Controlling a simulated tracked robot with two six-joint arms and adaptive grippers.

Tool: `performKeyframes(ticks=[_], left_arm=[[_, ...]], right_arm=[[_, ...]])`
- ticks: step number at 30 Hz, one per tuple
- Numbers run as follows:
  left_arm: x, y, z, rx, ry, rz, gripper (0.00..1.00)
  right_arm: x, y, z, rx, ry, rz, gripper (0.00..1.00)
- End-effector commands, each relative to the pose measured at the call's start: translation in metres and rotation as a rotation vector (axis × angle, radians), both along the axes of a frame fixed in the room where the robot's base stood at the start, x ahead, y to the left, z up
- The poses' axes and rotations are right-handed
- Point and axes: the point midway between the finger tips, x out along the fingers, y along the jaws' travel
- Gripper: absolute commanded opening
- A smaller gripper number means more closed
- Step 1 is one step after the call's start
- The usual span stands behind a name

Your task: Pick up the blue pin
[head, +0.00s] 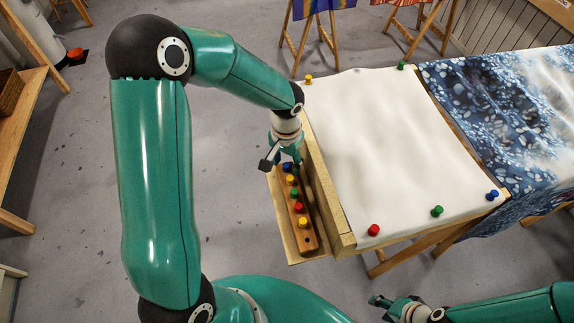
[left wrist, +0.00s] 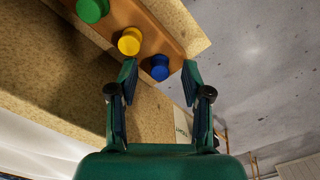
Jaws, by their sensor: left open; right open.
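A blue pin (head: 287,167) stands at the far end of the wooden pin rack (head: 309,240), partly hidden by my left gripper (head: 281,161) in the head view. In the left wrist view the blue pin (left wrist: 160,67) appears between the two open fingertips of my left gripper (left wrist: 160,76), with a gap on each side. I cannot tell whether the tips reach the pin's depth. Another blue pin (head: 492,194) sits on the right near corner of the stretched white silk (head: 390,145). My right gripper (head: 388,304) is open and empty, low at the near edge.
A yellow pin (left wrist: 129,41) is close beside the blue one, close to the left finger, with a green pin (left wrist: 92,10) further along. The rack lies on a narrow ledge (head: 289,245) beside the silk frame. Open floor (head: 230,220) lies left of the ledge.

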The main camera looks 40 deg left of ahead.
Motion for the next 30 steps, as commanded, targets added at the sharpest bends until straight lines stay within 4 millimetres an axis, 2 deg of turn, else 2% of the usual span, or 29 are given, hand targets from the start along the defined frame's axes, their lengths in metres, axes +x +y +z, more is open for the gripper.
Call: performKeyframes(ticks=[8,16,30], left_arm=[[0.0000,0.0001,-0.0046,0.000,-0.001,0.001,0.49],[0.0001,0.0001,-0.0043,0.000,-0.001,0.001,0.05],[0.0008,0.0002,-0.0001,0.000,-0.003,0.000,0.04]], right_arm=[[0.0000,0.0000,0.0002,0.000,0.000,0.000,0.47],[-0.0001,0.0000,0.0002,0.000,0.000,0.000,0.47],[0.0000,0.0000,0.0001,0.000,0.000,0.000,0.47]])
